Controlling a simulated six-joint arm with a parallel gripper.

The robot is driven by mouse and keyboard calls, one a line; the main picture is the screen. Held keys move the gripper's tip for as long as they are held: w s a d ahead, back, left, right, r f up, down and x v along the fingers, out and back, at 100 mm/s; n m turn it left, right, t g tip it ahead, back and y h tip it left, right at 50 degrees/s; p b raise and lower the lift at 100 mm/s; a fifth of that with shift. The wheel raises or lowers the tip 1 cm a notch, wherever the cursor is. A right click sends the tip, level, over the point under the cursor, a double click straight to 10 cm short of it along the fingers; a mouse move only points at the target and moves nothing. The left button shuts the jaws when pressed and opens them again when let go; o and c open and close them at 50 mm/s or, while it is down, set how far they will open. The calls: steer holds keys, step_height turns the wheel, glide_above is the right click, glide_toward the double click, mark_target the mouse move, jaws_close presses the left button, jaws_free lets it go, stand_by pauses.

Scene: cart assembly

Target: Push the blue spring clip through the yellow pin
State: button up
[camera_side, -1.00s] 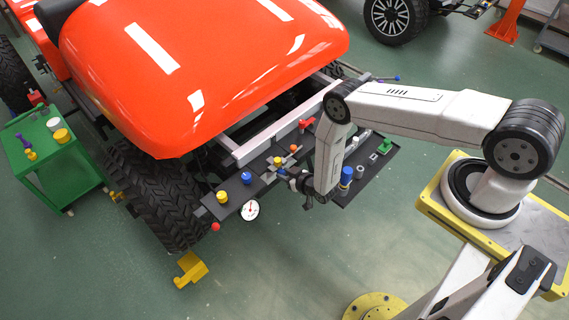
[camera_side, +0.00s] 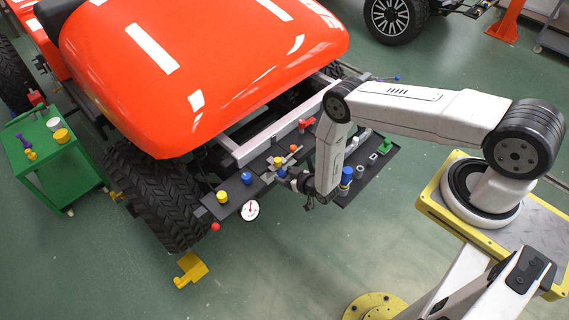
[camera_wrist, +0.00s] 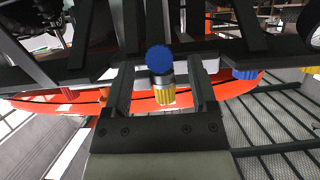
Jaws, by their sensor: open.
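In the wrist view my gripper (camera_wrist: 160,82) is open, with one dark finger on each side of a small stack. The stack has a blue round ribbed piece (camera_wrist: 159,59), a grey middle and a yellow ribbed piece (camera_wrist: 166,97). No finger visibly touches it. I cannot tell for sure whether these are the spring clip and the pin. In the side view my gripper (camera_side: 310,196) is at the front edge of the dark shelf, its fingertips hard to make out. Small blue (camera_side: 282,172) and yellow (camera_side: 278,161) parts show just left of it.
The dark shelf (camera_side: 229,205) carries a yellow knob (camera_side: 222,196), a blue knob (camera_side: 247,178), a blue cylinder (camera_side: 346,175) and a green part (camera_side: 385,146). A dial gauge (camera_side: 250,210) hangs at its front edge. The orange vehicle body (camera_side: 200,70) rises behind.

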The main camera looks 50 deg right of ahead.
steer(key=v, duration=0.7)
stand_by(0.3)
steer(key=shift+s+r, duration=0.1)
steer(key=shift+s, duration=0.05)
steer(key=w+r+g, duration=0.3)
steer(key=r, duration=0.7)
steer(key=w+r+g, duration=0.2)
steer(key=w+r, duration=0.2)
steer(key=r, duration=0.5)
steer(key=s+r+g, duration=0.5)
steer(key=s+r, duration=1.3)
steer(key=shift+s+a+g, duration=0.25)
steer(key=shift+s+g, duration=0.1)
steer(key=shift+g, duration=0.05)
